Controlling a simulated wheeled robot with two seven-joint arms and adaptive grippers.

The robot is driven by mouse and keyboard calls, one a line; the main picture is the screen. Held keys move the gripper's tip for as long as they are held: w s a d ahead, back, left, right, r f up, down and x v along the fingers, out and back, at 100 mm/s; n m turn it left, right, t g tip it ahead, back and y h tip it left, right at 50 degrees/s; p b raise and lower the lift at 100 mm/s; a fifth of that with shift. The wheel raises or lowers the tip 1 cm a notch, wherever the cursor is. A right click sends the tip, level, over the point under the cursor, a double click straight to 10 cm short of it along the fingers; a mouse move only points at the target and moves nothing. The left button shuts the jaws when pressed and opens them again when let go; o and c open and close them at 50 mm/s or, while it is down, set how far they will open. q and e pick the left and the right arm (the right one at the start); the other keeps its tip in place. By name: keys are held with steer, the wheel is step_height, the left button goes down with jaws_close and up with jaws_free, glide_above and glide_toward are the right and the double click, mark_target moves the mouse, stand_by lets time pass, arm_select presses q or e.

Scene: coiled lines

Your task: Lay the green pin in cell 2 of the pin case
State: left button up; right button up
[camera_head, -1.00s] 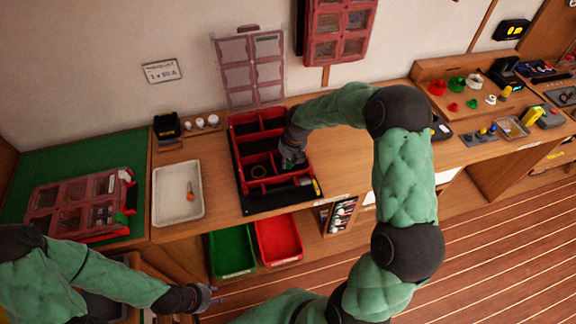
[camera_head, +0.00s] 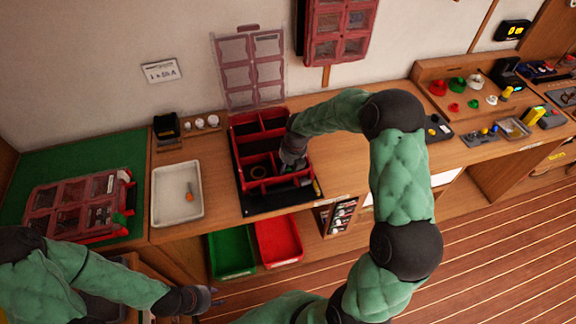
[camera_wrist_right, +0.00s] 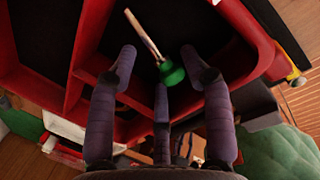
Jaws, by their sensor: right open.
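The green pin shows in the right wrist view as a green head (camera_wrist_right: 172,73) with a thin pale shaft running up and left. It appears to lie over the dark floor of one cell of the red pin case (camera_wrist_right: 75,90); I cannot read the cell's number. My right gripper (camera_wrist_right: 160,62) is open, its fingers apart on either side of the pin's head. In the head view my right gripper (camera_head: 289,163) is at the right side of the case (camera_head: 237,150) and hides the pin. My left gripper (camera_head: 208,298) is far from the case, at lower left.
A white tray (camera_head: 160,212) with an orange-tipped item (camera_head: 189,196) stands left of the case. A clear-windowed lid (camera_head: 250,68) stands up behind the case. Green (camera_head: 232,250) and red (camera_head: 279,240) bins are below the front edge.

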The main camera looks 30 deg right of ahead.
steer(key=shift+r, duration=0.1)
step_height(320, 180, up, 12)
steer(key=s+p, duration=0.2)
steer(key=shift+d, duration=0.35)
